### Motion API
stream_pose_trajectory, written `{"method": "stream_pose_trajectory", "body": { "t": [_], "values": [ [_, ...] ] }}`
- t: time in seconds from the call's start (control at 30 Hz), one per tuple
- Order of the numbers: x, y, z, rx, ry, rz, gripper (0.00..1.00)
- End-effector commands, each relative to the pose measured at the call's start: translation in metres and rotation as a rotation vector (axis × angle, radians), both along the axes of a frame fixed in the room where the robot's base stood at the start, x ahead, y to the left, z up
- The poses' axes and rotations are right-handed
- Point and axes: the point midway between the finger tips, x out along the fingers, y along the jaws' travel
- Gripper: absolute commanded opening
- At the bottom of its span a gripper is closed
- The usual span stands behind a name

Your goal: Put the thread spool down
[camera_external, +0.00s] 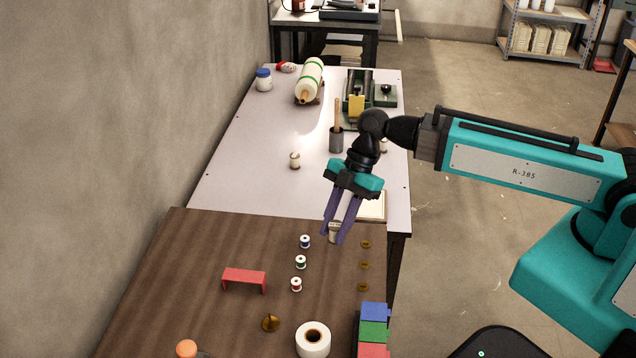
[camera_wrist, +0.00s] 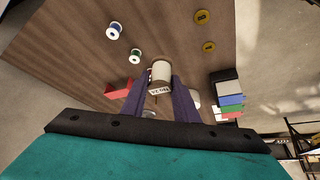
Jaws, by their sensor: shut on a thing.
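My gripper (camera_external: 338,240) points down over the far right part of the brown tabletop (camera_external: 210,245). Its purple fingers are shut on the thread spool (camera_external: 335,231), a pale cylinder between the fingertips. In the wrist view the spool (camera_wrist: 161,72) shows a printed label on the near end, with my gripper's fingers (camera_wrist: 160,95) on both sides. The fingers partly hide it in the external view. I cannot tell whether its base touches the tabletop.
Small blue (camera_external: 305,241), green (camera_external: 300,262) and red (camera_external: 296,284) spools stand to the left. Brass buttons (camera_external: 364,265) lie to the right. A red bracket (camera_external: 244,278), a white roll (camera_external: 313,339) and coloured blocks (camera_external: 373,330) are nearer. A pale table (camera_external: 245,165) adjoins behind.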

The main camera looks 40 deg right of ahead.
Motion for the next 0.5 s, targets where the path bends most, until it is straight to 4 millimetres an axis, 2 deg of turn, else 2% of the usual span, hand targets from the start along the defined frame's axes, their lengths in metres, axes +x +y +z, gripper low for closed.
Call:
{"method": "stream_pose_trajectory", "body": {
  "t": [0.5],
  "values": [
    [0.0004,-0.0004,-0.0059,0.0,0.001,-0.002,0.06]
  ]
}}
